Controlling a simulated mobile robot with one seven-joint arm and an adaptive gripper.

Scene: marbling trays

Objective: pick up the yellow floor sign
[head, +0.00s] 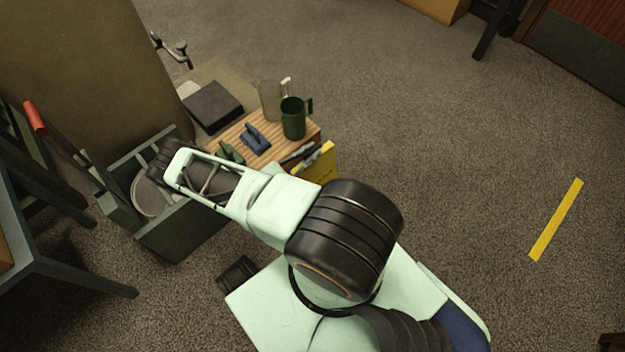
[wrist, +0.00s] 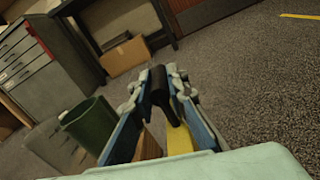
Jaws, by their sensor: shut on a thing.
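The yellow floor sign (head: 318,164) stands beside a wood-topped stand in the head view, its lower part hidden behind my arm. In the wrist view a yellow strip of it (wrist: 180,139) shows between my fingers. My gripper (wrist: 160,82) is shut on a black piece at the top of the yellow sign, which looks like its handle. In the head view my arm hides most of the gripper. I cannot tell whether the sign is off the floor.
The wooden stand (head: 232,138) carries a green mug (head: 293,119), a clear mug (head: 270,100) and a blue tool (head: 254,138), close to the sign. A green box (head: 180,237) stands at left. Carpet at right is open, with a yellow floor strip (head: 556,220).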

